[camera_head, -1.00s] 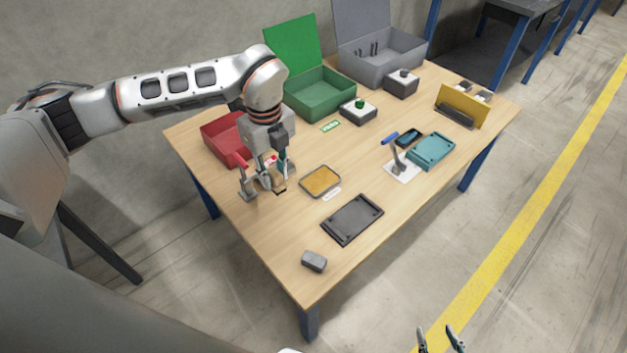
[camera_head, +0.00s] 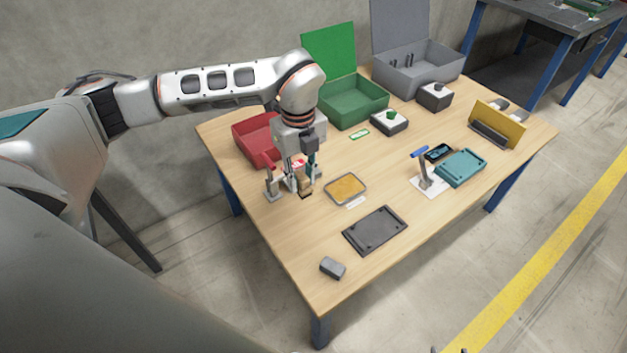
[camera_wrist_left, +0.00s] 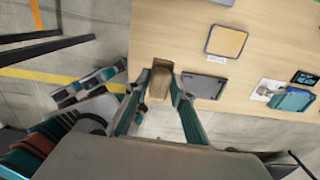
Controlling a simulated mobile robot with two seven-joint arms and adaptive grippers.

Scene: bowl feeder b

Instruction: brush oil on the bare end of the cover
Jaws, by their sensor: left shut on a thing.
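My left gripper (camera_head: 295,190) is shut on a small brown block-like piece, seemingly the brush (camera_wrist_left: 161,80), above the table's left edge. The piece shows between the fingertips; its bristles cannot be made out. To the right of the gripper lies a shallow grey-rimmed tray with an amber surface, seemingly the oil (camera_head: 345,188). The dark grey flat cover (camera_head: 375,231) lies nearer the front edge, apart from the gripper; which end is bare is too small to tell. Only the fingertips of my right gripper (camera_head: 449,350) show at the bottom edge, apart and empty.
A red bin (camera_head: 255,142) stands just behind the left gripper. A grey block (camera_head: 333,268) lies near the front corner. A blue-topped tool on a white base (camera_head: 425,175) and a teal case (camera_head: 461,168) are to the right. Green (camera_head: 352,103) and grey (camera_head: 420,72) boxes stand behind.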

